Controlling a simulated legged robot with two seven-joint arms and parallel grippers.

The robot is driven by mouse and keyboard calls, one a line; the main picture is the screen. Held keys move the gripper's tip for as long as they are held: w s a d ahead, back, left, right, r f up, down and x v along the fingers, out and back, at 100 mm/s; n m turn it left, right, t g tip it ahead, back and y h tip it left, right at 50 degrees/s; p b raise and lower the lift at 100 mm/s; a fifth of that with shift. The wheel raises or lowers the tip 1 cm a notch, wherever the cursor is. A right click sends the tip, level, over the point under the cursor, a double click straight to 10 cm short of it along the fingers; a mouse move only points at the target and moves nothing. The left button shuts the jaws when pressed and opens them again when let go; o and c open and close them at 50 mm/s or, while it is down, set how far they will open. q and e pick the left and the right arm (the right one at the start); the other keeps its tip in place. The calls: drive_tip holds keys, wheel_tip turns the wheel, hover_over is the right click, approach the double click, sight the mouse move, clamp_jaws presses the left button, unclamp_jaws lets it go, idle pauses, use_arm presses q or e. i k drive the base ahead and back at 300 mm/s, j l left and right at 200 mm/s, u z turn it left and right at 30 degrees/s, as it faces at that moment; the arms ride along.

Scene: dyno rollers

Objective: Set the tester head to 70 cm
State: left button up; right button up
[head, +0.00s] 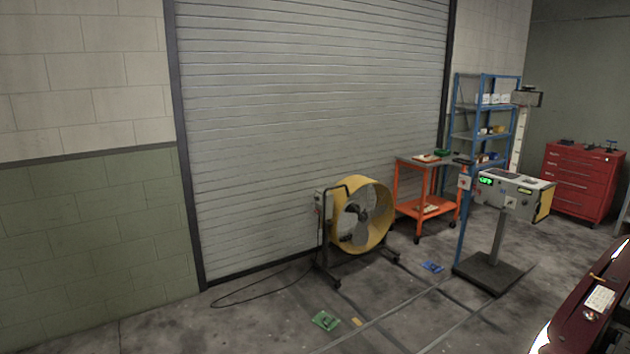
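No part labelled as the tester head can be read at this distance. A grey head-like box (527,98) sits at the top of a white upright column (518,140) at the right, and any scale marks on the column are too small to read. In front of it stands a pale console (510,195) with a green lit display (486,181) and a yellow-and-black right end, on a post with a dark square base (490,272). Whether console and column are joined cannot be told. Neither of my grippers is in view.
A yellow drum fan (375,215) stands before the roller door (310,100). An orange cart (425,208), blue shelf (474,138) and red tool cabinet (577,187) stand behind. A dark red car (590,310) is at lower right. Green (325,321) and blue (432,267) items lie on the floor.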

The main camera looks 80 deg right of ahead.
sight(491, 198)
drive_tip(key=z, duration=3.95)
drive_tip(key=i+j+u, duration=0.2)
drive_tip(key=i, duration=0.15)
drive_tip(key=i+j+u, duration=0.1)
drive_tip(key=i+j, duration=0.15)
drive_tip(key=i, duration=0.6)
drive_tip(key=i+j+u, duration=0.1)
drive_tip(key=i, duration=0.75)
drive_tip(key=i+j+u, duration=0.1)
drive_tip(key=i+j, duration=0.15)
drive_tip(key=i, duration=0.6)
drive_tip(key=i+l, duration=0.2)
drive_tip(key=i, duration=0.35)
drive_tip(key=i+l+z, duration=0.15)
drive_tip(key=i, duration=0.45)
drive_tip(key=i+l, duration=0.2)
drive_tip(key=i, duration=0.35)
drive_tip(key=i+l+u, duration=0.4)
drive_tip(key=l, duration=0.25)
drive_tip(key=i+l+u, duration=0.35)
drive_tip(key=l, duration=0.4)
drive_tip(key=l+z, duration=0.35)
drive_tip(key=l, duration=0.25)
drive_tip(key=i+l+z, duration=0.1)
drive_tip(key=l+z, duration=0.25)
drive_tip(key=l, duration=0.25)
